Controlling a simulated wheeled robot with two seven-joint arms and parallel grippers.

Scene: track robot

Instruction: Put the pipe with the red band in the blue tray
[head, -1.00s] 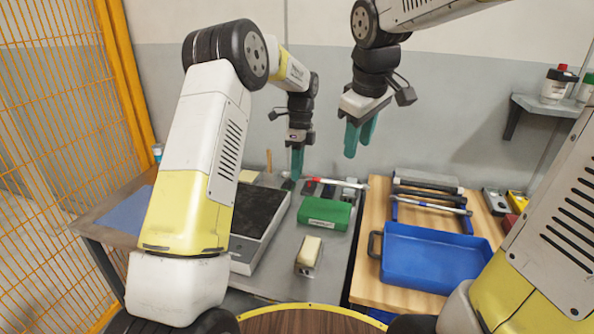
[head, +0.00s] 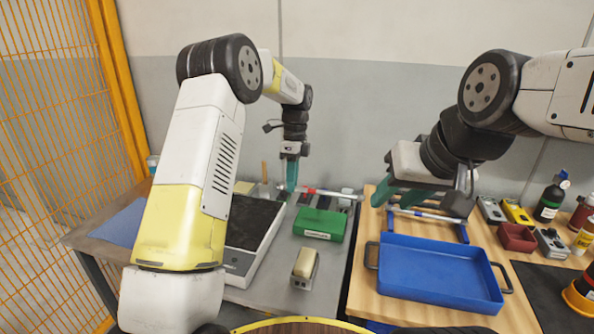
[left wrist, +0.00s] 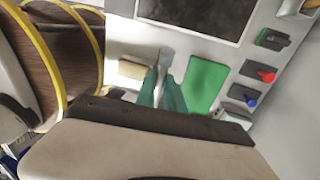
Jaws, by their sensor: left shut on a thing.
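The pipe with the red band (head: 335,194) is a thin pale rod with red near its left end. The blue tray (head: 440,270) sits empty on the wooden board at right. My right gripper (head: 398,195) is open and empty, above the board behind the tray.
A second rod (head: 428,215) rests on a blue stand behind the tray. The green box (head: 320,224), a black-topped scale (head: 250,225) and a tan-topped block (head: 304,266) stand on the grey bench. Bottles (head: 549,200) and a small red bin (head: 516,237) are at right.

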